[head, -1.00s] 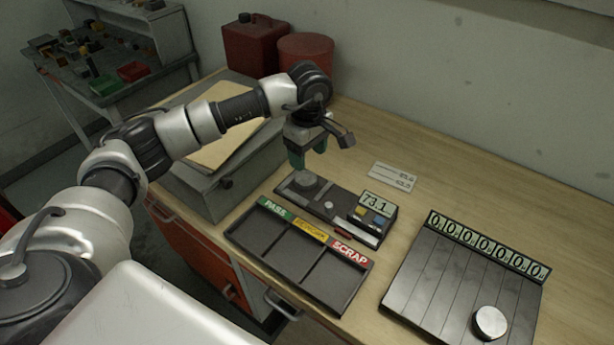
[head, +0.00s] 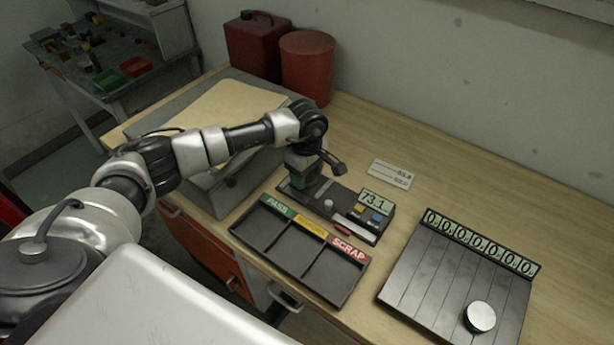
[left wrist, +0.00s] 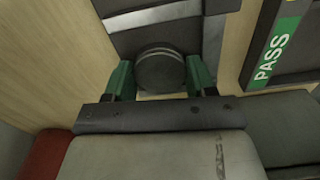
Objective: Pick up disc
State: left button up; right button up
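A dark grey round disc (left wrist: 161,70) sits on the gauge device (head: 345,219), whose display reads 73.1. My left gripper (head: 308,180) is lowered over the left end of this device; in the head view it hides the disc. In the left wrist view, the green fingers of the left gripper (left wrist: 160,80) stand on either side of the disc, open, close to its sides. Contact cannot be made out. A second, silver disc (head: 480,317) lies on the dark slatted plate at the right. My right gripper is not in view.
A tray (head: 262,247) labelled PASS, a yellow middle label and SCRAP stands in front of the device, its compartments empty. A slatted plate (head: 425,285) with a row of zero counters is at right. A grey case (head: 215,195), red canister (head: 252,50) and red bin (head: 307,70) stand behind.

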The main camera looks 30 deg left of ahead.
pick_arm(q)
jog(key=c, duration=0.5)
jog(key=shift+r, duration=0.1)
jog(key=shift+c, duration=0.7)
jog(key=shift+w, duration=0.1)
